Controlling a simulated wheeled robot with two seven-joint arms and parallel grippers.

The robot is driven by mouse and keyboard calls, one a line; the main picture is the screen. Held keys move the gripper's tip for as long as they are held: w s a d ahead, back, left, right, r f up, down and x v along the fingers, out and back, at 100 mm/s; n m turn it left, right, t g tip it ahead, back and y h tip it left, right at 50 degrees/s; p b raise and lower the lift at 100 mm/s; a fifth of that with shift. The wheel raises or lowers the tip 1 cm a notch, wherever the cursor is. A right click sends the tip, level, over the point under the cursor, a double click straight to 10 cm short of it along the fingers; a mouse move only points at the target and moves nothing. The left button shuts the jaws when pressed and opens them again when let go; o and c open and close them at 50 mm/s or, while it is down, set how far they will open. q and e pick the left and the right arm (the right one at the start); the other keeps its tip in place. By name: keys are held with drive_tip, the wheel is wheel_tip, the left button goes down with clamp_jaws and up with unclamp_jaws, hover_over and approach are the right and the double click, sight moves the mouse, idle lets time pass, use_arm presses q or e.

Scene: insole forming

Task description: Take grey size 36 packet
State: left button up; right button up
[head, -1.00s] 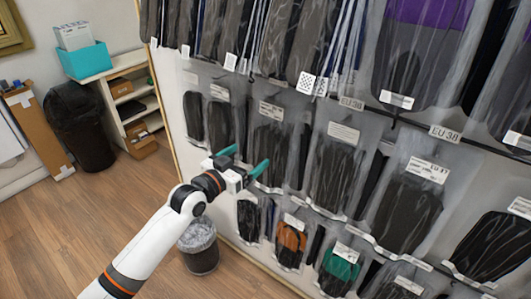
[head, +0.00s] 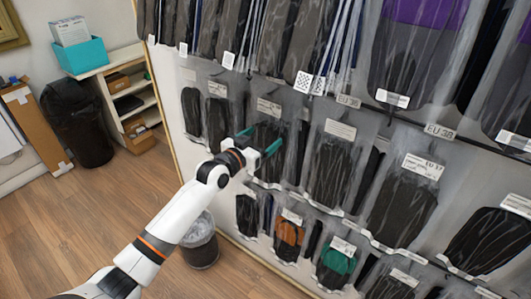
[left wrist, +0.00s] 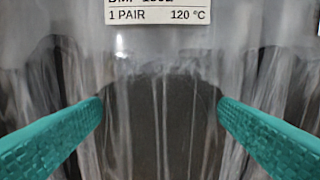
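Clear packets with dark grey insoles hang in rows on the wall rack. My left gripper (head: 259,140) is open and empty, its teal fingers in front of a grey packet (head: 268,112) in the middle row. In the left wrist view this packet (left wrist: 160,125) fills the picture between the two spread fingers, apart from them. Its white label (left wrist: 160,12) reads "1 PAIR" and "120 °C"; no size shows there. I cannot read a size 36 mark on any packet. My right gripper is not in view.
Neighbouring grey packets (head: 333,165) hang close on both sides. Packets with orange (head: 288,235) and green (head: 336,262) insoles hang below. A waste bin (head: 200,245) stands below my arm. The floor (head: 70,225) at left is clear.

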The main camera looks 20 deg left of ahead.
use_arm(q)
drive_tip(key=c, duration=1.1)
drive_tip(key=shift+r, duration=0.1)
